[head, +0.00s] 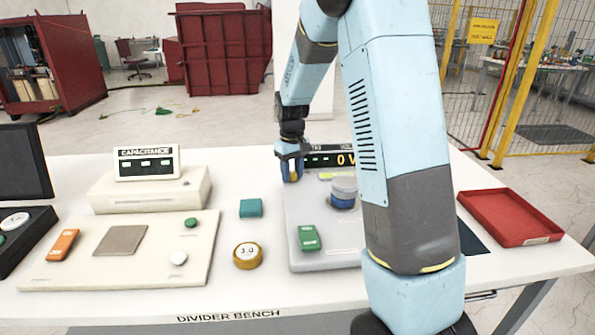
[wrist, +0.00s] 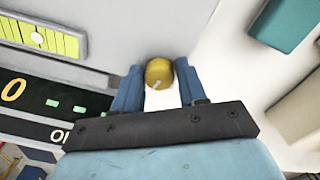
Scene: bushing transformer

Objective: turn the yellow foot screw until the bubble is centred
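The yellow foot screw (wrist: 159,72) is a round yellow knob with a pale pointer line on its top. In the wrist view it lies between the two blue fingertips of my gripper (wrist: 159,76). The fingers flank it very closely; I cannot tell whether they touch it. In the head view my gripper (head: 290,170) points down at the far left corner of the grey instrument (head: 300,222). The yellow-green level vial (wrist: 65,43) is cut off by the left edge of the wrist view. Its pale round bubble (wrist: 37,39) shows, but its offset from centre is unclear.
A dark display (wrist: 40,105) stands beside the screw. A blue-and-grey knob (head: 343,193) and a green block (head: 308,237) are on the instrument. A teal block (head: 250,208) and a yellow round weight (head: 247,255) lie left of it. A red tray (head: 512,240) is at right.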

